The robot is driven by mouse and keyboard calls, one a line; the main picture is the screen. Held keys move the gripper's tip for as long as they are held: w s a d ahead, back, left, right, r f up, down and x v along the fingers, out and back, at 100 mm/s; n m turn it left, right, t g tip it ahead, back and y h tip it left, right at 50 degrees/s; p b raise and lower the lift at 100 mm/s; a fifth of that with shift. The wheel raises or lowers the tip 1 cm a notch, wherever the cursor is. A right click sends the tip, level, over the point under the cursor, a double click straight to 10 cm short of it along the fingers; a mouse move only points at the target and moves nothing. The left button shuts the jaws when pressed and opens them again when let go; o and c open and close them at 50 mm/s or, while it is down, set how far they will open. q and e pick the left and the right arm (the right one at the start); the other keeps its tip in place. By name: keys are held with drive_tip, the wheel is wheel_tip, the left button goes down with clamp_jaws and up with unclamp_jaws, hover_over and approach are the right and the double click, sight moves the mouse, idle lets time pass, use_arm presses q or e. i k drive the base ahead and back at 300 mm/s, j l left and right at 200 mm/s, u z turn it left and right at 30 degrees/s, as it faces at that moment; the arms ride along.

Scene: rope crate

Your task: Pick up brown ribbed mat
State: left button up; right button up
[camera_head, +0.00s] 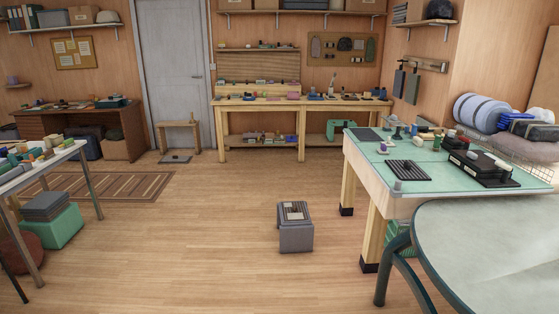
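No small brown ribbed mat can be made out for certain. A brown striped rug (105,186) lies flat on the wooden floor at the left. A brown ribbed panel (258,67) stands upright at the back of the far workbench. A dark ribbed mat (403,170) lies flat on the green-topped table at the right; it looks black or very dark grey rather than brown. Neither of my grippers is in view.
The green-topped table (366,163) carries several small items and a black case (478,167). A rounded pale-topped table (500,235) fills the lower right. A grey stool (295,238) stands mid-floor. Open floor (190,250) lies left of it. The far workbench (262,103) is cluttered.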

sight(292, 211)
drive_tip(key=i, duration=3.8)
